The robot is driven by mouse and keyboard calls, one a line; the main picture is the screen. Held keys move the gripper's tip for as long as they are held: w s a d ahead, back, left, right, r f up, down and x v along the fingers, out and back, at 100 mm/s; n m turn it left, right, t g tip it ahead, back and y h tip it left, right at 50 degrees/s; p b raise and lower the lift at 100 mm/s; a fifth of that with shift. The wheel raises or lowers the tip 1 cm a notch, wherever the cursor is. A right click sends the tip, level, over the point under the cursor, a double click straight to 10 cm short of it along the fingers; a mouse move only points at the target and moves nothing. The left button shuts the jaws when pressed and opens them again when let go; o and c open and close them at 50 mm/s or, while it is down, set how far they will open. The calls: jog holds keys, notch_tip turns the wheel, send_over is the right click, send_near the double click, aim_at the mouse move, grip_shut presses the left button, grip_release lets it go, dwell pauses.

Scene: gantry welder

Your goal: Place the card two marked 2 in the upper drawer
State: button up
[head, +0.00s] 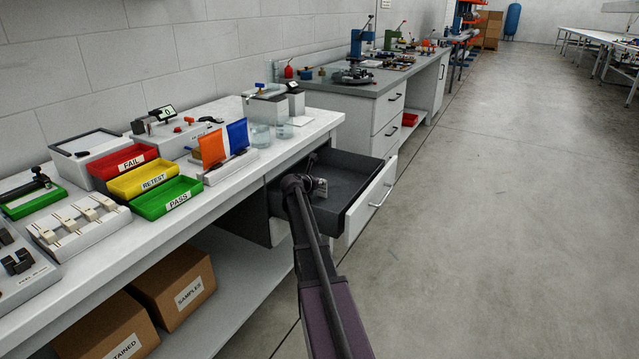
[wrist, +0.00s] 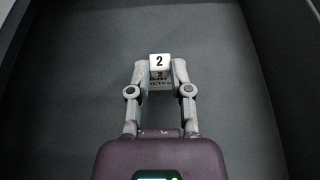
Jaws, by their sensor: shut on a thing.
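The card two (wrist: 160,61) is a small white piece with a black 2 on its top face and partly hidden lettering on the face below. My gripper (wrist: 160,77) is shut on it, one finger on each side. In the wrist view the dark grey drawer floor (wrist: 90,100) lies around and beneath the card. I cannot tell whether the card touches the floor. In the head view the upper drawer (head: 372,205) is pulled open under the white bench, and my gripper (head: 318,188) reaches into it. My arm hides the card there.
The white bench (head: 222,190) holds red FAIL (head: 122,163), yellow RETEST (head: 142,180) and green PASS (head: 167,198) trays near its front edge. Boxes (head: 172,293) sit on the shelf below. The floor to the right is clear.

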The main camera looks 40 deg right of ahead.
jog(key=o, duration=0.7)
jog(key=shift+o, duration=0.2)
jog(key=shift+r, duration=0.1)
jog(key=shift+s+a+r+p, duration=0.1)
jog(key=shift+a+r+p, duration=0.05)
jog(key=shift+p, duration=0.15)
jog(key=p+v, duration=0.4)
jog(key=v, duration=0.7)
jog(key=shift+s+a, duration=0.15)
jog(key=shift+a, duration=0.1)
